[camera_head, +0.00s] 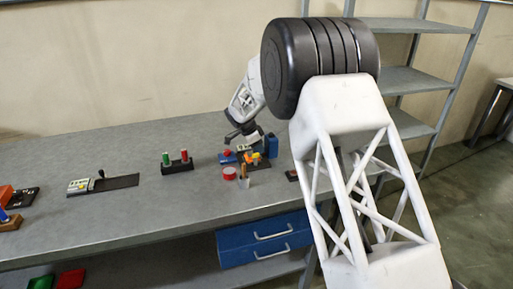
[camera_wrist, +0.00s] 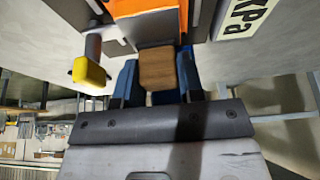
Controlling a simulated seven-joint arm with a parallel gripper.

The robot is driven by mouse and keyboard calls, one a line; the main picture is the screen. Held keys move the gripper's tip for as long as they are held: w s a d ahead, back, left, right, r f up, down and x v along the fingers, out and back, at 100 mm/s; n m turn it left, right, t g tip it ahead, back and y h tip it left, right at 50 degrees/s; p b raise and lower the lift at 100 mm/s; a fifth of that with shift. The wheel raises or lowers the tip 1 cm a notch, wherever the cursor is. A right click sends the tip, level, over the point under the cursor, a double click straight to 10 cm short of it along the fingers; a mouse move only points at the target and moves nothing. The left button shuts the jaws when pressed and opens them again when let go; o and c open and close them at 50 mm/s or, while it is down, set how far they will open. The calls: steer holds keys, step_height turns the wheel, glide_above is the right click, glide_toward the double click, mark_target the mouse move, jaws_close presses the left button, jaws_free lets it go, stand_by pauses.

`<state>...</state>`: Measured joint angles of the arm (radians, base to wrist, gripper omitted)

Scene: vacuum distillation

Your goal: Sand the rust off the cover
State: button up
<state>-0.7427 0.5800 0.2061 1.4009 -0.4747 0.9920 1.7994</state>
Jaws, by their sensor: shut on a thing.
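My gripper (camera_wrist: 157,82) is shut on a brown, wood-coloured block (camera_wrist: 157,67), which sits between its blue fingers in the wrist view. The far face of the block meets or nearly meets a grey part below an orange surface (camera_wrist: 150,8); I cannot tell whether they touch. No cover or rust can be made out for certain. In the head view my gripper (camera_head: 243,134) is low over the right part of the bench, at a cluster of small blue, orange and yellow things; the block is too small to tell there.
The bench's front is mostly clear.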

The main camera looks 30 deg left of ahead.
mark_target(249, 154)
steer(key=shift+s+a, duration=1.15)
steer(key=shift+s+a+r, duration=0.1)
steer(key=shift+r, duration=0.05)
step_height(249, 154, up, 8)
stand_by(0.4)
